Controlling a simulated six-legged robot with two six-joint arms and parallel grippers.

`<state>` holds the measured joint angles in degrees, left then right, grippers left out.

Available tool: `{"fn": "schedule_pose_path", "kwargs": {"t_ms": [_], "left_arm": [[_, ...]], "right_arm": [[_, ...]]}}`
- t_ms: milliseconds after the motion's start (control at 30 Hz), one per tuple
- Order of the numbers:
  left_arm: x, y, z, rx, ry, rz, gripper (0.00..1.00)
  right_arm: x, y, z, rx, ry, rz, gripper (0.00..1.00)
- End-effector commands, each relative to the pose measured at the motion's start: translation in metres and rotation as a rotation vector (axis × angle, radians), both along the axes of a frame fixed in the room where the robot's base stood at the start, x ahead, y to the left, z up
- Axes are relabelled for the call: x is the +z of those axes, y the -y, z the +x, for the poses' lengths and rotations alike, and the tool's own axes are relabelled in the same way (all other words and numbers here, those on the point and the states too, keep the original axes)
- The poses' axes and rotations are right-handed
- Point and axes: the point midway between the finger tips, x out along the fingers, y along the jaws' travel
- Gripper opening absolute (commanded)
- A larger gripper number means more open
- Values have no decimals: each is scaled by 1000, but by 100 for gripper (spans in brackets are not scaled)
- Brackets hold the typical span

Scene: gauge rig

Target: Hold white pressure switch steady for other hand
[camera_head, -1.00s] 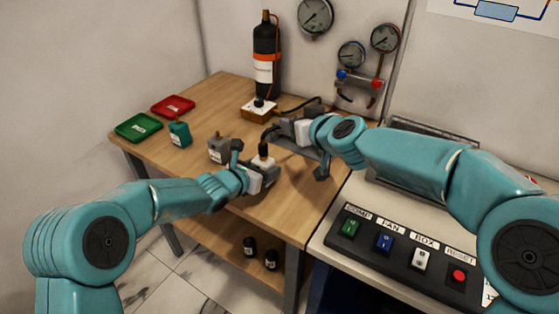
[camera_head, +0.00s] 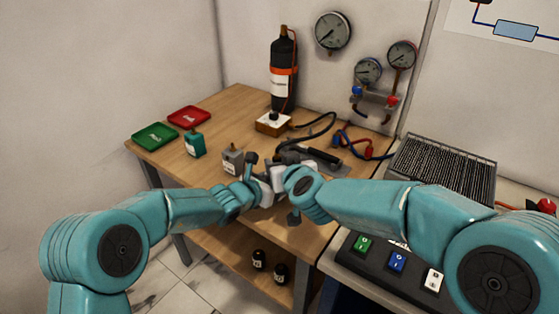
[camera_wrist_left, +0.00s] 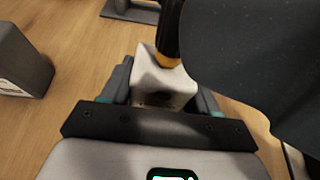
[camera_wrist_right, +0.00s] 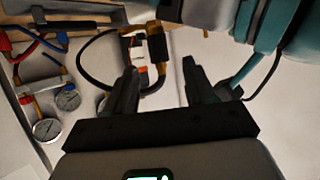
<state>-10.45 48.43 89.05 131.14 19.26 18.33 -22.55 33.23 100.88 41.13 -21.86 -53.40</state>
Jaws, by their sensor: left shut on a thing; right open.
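The white pressure switch (camera_wrist_left: 165,82) sits between the fingers of my left gripper (camera_wrist_left: 165,100) in the left wrist view. A black cylindrical piece with an orange-yellow ring (camera_wrist_left: 167,55) rises from its top. My left gripper is shut on the switch above the wooden table (camera_head: 222,118). My right gripper (camera_wrist_right: 160,78) is open, close beside the left one; its dark body fills the right of the left wrist view. In the head view, my two grippers overlap and mostly hide the switch. I cannot tell whether the right fingers touch it.
A grey block (camera_head: 232,162) and a teal block (camera_head: 194,145) stand left of my grippers. Green (camera_head: 155,135) and red (camera_head: 189,117) trays lie farther left. Behind are a wooden-based box (camera_head: 272,125), a black bottle (camera_head: 284,75) and loose cables. A button panel (camera_head: 395,265) is at right.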

Motion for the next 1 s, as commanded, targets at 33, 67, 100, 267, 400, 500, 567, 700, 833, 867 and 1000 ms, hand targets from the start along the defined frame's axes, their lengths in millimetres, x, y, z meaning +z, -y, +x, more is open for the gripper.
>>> {"fn": "schedule_pose_path", "kwargs": {"t_ms": [33,67,100,267,400,500,567,700,833,867,1000], "left_arm": [[0,0,0,0,0,0,18],[0,0,0,0,0,0,18],[0,0,0,0,0,0,18],[0,0,0,0,-1,1,18],[0,0,0,0,-1,1,18],[0,0,0,0,-1,1,18],[0,0,0,0,-1,1,18],[0,0,0,0,-1,1,18],[0,0,0,0,-1,1,18],[0,0,0,0,-1,0,18],[0,0,0,0,-1,0,18]], "right_arm": [[-4,-2,8,0,-2,-1,54],[-5,-3,11,0,-1,0,54],[-7,-5,16,1,-1,0,54],[-12,-7,26,0,-1,0,54],[-12,-8,28,0,0,0,54],[-12,-8,28,0,0,0,54],[-12,-8,28,0,0,0,54],[-12,-8,28,0,0,0,9],[-12,-8,28,0,0,0,14],[-12,-8,28,0,0,0,4],[-11,-8,28,0,1,0,0]]}}
